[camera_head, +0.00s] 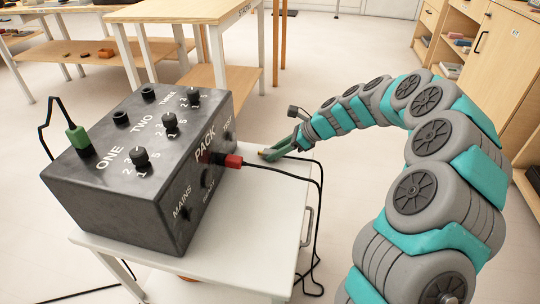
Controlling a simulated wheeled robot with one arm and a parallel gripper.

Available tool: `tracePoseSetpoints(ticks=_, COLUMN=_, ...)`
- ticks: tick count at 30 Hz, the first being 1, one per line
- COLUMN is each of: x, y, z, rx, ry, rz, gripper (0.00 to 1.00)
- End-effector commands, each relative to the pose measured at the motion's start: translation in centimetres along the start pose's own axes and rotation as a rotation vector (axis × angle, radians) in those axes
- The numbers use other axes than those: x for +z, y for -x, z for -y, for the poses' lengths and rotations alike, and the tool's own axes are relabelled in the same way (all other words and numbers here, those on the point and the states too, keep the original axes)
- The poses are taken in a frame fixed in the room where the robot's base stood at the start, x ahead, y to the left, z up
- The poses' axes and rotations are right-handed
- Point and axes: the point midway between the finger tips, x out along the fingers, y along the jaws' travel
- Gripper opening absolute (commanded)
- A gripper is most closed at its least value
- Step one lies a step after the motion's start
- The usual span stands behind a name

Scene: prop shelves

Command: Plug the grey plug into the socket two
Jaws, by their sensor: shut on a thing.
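The dark box (150,185) on a small white table has a row of sockets on its top, labelled ONE, TWO and THREE. Socket two (121,118) is an empty dark round hole beside the word TWO. A green plug (77,137) stands in socket one, and socket three (148,93) is empty. My gripper (271,152) is to the right of the box, near the table's far right corner and apart from the box. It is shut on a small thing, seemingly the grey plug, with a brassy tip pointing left. The fingers hide most of it.
A red plug (233,161) sits in the box's front face, its black cable running right across the table. Black knobs (141,157) stand beside the sockets. Black cables hang at the table's right edge. A wooden table (185,12) stands behind, and cabinets (500,50) stand right.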

Motion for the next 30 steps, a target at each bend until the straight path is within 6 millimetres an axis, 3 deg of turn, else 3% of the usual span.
tracePoseSetpoints(ticks=10, x=0.2, y=0.2, z=0.0, rx=0.0, ry=0.0, rz=0.0, gripper=0.0)
tracePoseSetpoints(ticks=30, x=2.7, y=2.5, z=0.1, rx=-0.002, ry=0.001, rz=-0.001, gripper=0.0)
